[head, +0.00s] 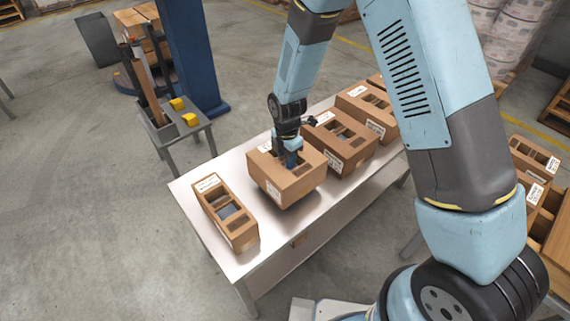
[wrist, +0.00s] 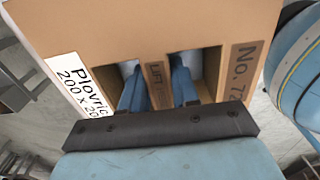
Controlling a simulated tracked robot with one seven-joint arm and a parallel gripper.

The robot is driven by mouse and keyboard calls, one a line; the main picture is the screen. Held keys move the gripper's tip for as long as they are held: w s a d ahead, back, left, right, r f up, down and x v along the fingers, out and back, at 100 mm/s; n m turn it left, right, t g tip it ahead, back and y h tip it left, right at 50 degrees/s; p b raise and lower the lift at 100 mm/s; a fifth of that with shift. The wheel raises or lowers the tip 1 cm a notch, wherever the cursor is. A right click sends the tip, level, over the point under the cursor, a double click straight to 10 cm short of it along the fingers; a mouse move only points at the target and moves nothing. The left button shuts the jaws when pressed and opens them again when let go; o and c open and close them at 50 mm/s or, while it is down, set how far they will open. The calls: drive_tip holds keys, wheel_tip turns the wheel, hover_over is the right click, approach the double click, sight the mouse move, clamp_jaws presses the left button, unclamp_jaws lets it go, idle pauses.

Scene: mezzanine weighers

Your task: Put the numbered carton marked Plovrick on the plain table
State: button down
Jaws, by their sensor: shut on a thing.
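My gripper (head: 291,160) is shut on a brown carton (head: 286,184) by the strip between its two top openings. In the wrist view the two blue fingers (wrist: 158,88) reach into those openings, so their tips are hidden. The carton's white label (wrist: 80,84) reads "Plovric", cut off, with "200 x 20" below. A brown tag (wrist: 243,68) on it reads "No. 72", possibly with more digits hidden. In the head view the carton is over a pale metal-topped table (head: 189,188), seemingly a little above it, with a shadow below. I cannot tell whether this is the plain table.
A narrow carton (head: 228,212) stands left of the held one. Another carton (head: 340,141) is close on its right, with more behind. A small grey stand (head: 178,131) with yellow blocks is beyond the table. More cartons (head: 533,165) are at far right.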

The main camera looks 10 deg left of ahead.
drive_tip(key=shift+w+a+f, duration=0.15)
drive_tip(key=shift+w+f, duration=0.05)
drive_tip(key=shift+f, duration=0.05)
drive_tip(key=shift+w+a+f, duration=0.1)
drive_tip(key=shift+f, duration=1.5)
drive_tip(key=shift+f, duration=0.15)
drive_tip(key=c, duration=0.8)
unclamp_jaws()
drive_tip(key=shift+c, duration=0.2)
wheel_tip(320, 180, up, 12)
drive_tip(key=shift+r, duration=0.15)
